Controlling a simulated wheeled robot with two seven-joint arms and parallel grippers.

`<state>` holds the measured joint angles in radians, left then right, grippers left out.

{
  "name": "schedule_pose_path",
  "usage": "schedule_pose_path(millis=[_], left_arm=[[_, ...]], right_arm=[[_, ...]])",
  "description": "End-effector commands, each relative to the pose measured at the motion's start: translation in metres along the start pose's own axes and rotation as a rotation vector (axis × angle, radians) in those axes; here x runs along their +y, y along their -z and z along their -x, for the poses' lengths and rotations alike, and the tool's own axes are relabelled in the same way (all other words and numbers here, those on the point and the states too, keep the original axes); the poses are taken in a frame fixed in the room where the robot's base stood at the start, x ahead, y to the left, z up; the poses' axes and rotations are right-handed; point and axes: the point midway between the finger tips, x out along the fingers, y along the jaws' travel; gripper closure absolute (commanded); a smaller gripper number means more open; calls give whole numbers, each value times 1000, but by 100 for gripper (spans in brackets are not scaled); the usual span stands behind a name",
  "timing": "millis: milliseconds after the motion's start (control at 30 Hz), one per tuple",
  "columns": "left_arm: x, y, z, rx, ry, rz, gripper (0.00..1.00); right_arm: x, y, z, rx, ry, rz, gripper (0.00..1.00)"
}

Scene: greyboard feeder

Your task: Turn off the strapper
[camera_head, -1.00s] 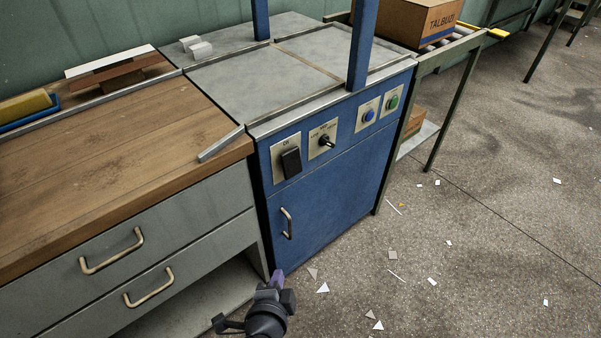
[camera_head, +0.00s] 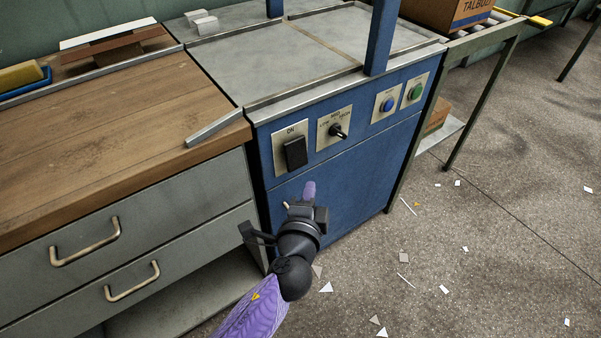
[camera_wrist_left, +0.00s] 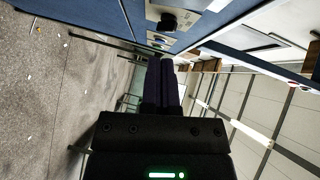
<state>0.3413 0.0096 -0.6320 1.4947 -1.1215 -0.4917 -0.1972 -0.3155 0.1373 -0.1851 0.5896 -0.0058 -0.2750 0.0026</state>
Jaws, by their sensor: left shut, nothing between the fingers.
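The strapper (camera_head: 330,190) is a blue cabinet with a grey metal top. On its front panel sits a black rocker switch (camera_head: 295,153) on a plate marked ON. To its right are a black rotary knob (camera_head: 338,131), a blue button (camera_head: 389,105) and a green button (camera_head: 416,92). My left gripper (camera_head: 309,190) is shut and empty, in front of the cabinet and below the rocker switch in the head view. My right gripper is not in view.
A wooden bench (camera_head: 110,140) with grey drawers and handles adjoins the strapper on the left. A roller stand with a cardboard box (camera_head: 455,12) is at right. Paper scraps litter the open floor.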

Motion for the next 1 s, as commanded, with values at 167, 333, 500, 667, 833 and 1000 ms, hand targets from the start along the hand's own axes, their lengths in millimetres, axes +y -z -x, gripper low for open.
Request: schedule_pose_path(millis=[167,333,500,667,833,1000], left_arm=[[5,-1,-39,0,-1,0,100],[3,-21,-56,-1,-2,-2,100],[1,-28,-62,-1,-2,0,100],[0,-29,-63,-1,-1,0,100],[2,-29,-63,-1,2,-3,100],[8,-35,-69,0,61,-63,100]], right_arm=[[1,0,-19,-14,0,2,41],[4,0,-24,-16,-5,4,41],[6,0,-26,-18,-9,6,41],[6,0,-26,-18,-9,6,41],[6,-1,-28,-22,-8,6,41],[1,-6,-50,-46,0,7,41]])
